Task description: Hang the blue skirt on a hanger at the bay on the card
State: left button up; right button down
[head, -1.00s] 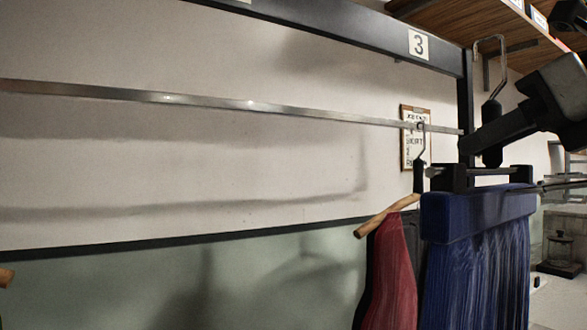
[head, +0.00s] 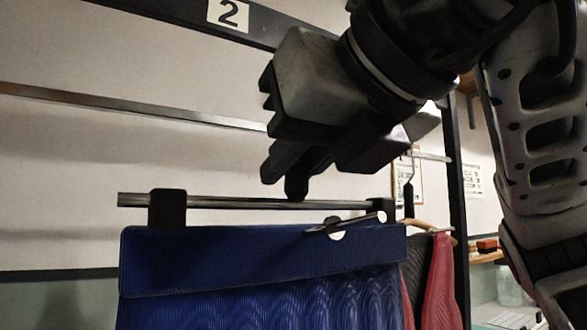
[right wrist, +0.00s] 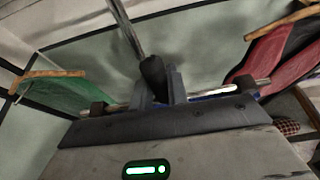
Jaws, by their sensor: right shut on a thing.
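The blue skirt (head: 210,265) hangs from two black clips on the metal bar of a hanger (head: 230,202) in the head view. My right gripper (head: 290,172) is above the bar, shut on the hanger's black neck. In the right wrist view the black neck (right wrist: 152,75) sits between the fingers and a metal rod rises from it. The hanger's hook is hidden by my gripper in the head view. The metal rail (head: 110,108) runs behind. A card on a clipboard (head: 416,183) is partly hidden, its writing unreadable. My left gripper is out of view.
A plate with the number 2 (head: 228,14) is on the dark upper beam. A red garment (head: 442,285) hangs on a wooden hanger at right. A green garment (right wrist: 65,105) shows in the right wrist view. The visible rail left of my gripper is clear.

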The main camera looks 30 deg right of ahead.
pick_arm(q)
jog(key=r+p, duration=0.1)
jog(key=p, duration=0.2)
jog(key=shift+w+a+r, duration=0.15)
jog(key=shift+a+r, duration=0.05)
pick_arm(e)
jog(key=w+f, duration=0.2)
jog(key=w, duration=1.4)
jog(key=shift+a, duration=0.25)
dwell(0.3)
